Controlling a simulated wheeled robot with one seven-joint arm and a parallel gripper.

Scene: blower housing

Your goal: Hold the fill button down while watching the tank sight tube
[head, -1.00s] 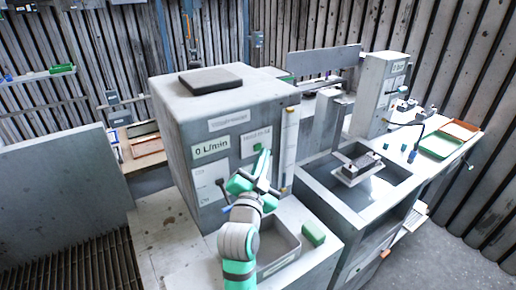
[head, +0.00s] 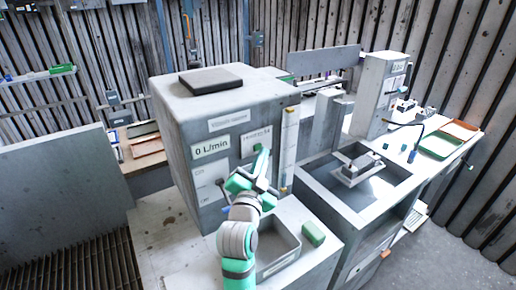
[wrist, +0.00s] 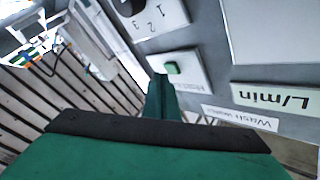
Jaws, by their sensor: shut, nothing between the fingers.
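The tank is a large grey box (head: 185,135) with a "0 L/min" display (head: 211,148) on its front. The sight tube (head: 289,140) runs upright along its right front edge; I cannot make out a level in it. The fill button (wrist: 173,68) is a small green square on a white plate, standing out from it in the wrist view. My gripper (wrist: 160,82) is shut and empty, its fingertips very close to the button's side in that picture. I cannot tell whether they touch it. In the head view my gripper (head: 262,158) is in front of the button plate and hides part of it.
A dark flat pad (head: 211,79) lies on the tank. Below the front is an open grey basin (head: 278,258), with a green block (head: 313,233) to its right. Further right are a sink unit (head: 335,200) and green and orange trays (head: 438,145).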

